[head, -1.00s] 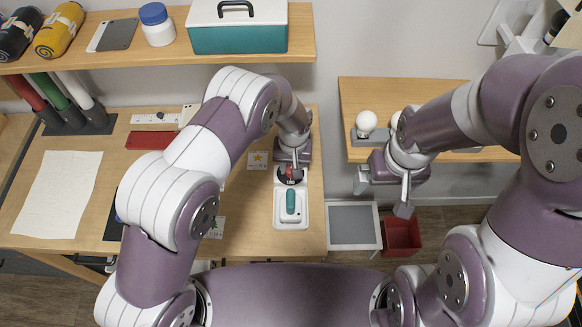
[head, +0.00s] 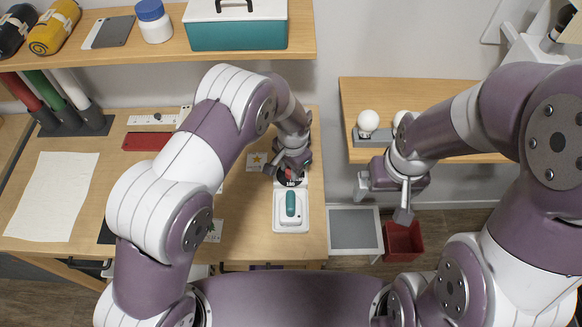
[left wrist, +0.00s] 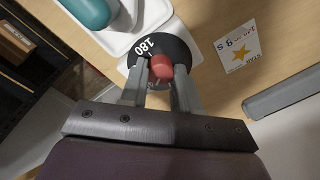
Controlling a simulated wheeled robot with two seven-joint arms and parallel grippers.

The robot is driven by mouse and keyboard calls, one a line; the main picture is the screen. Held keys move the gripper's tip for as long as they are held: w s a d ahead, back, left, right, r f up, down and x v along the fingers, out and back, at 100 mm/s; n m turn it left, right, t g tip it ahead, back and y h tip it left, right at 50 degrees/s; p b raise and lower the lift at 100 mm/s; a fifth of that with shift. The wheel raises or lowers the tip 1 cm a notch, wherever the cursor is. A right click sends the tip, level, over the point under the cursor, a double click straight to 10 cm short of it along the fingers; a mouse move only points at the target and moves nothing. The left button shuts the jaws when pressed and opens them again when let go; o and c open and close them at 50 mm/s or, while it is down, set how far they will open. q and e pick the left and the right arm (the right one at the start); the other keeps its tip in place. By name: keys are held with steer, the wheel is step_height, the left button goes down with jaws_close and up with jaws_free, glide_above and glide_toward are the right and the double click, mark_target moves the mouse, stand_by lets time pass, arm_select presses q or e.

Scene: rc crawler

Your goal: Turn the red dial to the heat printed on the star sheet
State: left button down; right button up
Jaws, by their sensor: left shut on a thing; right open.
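The red dial (left wrist: 162,68) is a small red knob on a black disc (left wrist: 176,48) with "180" printed on it. My left gripper (left wrist: 161,80) is shut on the knob, one finger on each side. In the head view my left gripper (head: 284,172) covers most of the dial. The star sheet (head: 257,162) lies just left of the dial; in the left wrist view it (left wrist: 238,47) shows a yellow star and print too small to read surely. My right gripper (head: 384,194) is open and empty, away to the right.
A white base with a teal-handled tool (head: 290,206) stands in front of the dial. A shelf with a teal box (head: 238,35) hangs behind the table. White paper (head: 55,196) lies at left. A side shelf with white bulbs (head: 368,121) and a red bin (head: 403,242) are at right.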

arm_select(q)
steer(key=shift+w+r, duration=0.1)
stand_by(0.3)
steer(key=c, duration=0.8)
jaws_free()
steer(key=r+b, duration=0.1)
steer(key=r, duration=0.3)
steer(key=r+b, duration=0.1)
steer(key=r, duration=0.3)
steer(key=r+b, duration=0.1)
steer(key=r, duration=0.3)
steer(key=shift+s+d+r, duration=0.2)
steer(key=shift+s+r, duration=0.05)
steer(key=shift+r, duration=0.05)
